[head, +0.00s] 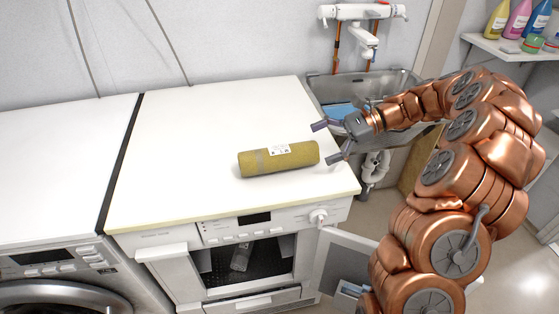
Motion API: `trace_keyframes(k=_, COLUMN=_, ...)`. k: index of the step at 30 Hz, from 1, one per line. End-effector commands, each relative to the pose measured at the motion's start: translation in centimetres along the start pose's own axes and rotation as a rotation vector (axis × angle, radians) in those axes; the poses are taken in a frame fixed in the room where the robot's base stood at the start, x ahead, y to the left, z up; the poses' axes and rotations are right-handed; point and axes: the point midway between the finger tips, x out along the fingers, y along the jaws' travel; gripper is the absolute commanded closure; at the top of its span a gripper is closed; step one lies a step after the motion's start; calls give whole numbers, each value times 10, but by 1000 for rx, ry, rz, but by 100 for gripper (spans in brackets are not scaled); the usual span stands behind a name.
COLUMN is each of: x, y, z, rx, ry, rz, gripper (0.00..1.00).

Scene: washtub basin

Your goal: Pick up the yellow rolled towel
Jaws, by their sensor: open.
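The yellow rolled towel (255,164) lies on its side on the white top (180,140) of the right-hand machine. My gripper (325,142) is open and empty, just right of the towel's right end. Its two fingers point left, one farther back and one nearer the front. A gap shows between the fingers and the towel in the picture. I cannot tell the gripper's exact height above the top.
A metal sink (400,80) with a blue item inside stands at the back right, under a white tap (362,40). A machine door (340,262) hangs open below the front edge. A shelf (510,46) holds bottles. The white top left of the towel is clear.

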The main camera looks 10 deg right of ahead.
Motion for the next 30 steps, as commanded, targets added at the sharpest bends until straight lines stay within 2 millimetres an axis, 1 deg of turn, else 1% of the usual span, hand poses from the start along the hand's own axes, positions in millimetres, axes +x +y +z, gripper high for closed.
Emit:
trace_keyframes(k=3, x=1, y=-2, z=-3, rx=11, ry=-6, rz=-9, gripper=0)
trace_keyframes(k=9, x=19, y=-2, z=-1, rx=8, ry=-6, rz=-6, gripper=0)
trace_keyframes(k=14, x=27, y=-3, z=-2, rx=8, ry=-3, rz=-9, gripper=0)
trace_keyframes(k=17, x=36, y=-3, z=1, rx=9, ry=-6, rz=-6, gripper=0)
trace_keyframes(k=24, x=68, y=-5, z=3, rx=8, ry=-5, rz=-6, gripper=0)
trace_keyframes(k=27, x=75, y=-5, z=3, rx=8, ry=-6, rz=-6, gripper=0)
trace_keyframes(k=30, x=76, y=-5, z=2, rx=8, ry=-5, rz=-8, gripper=0)
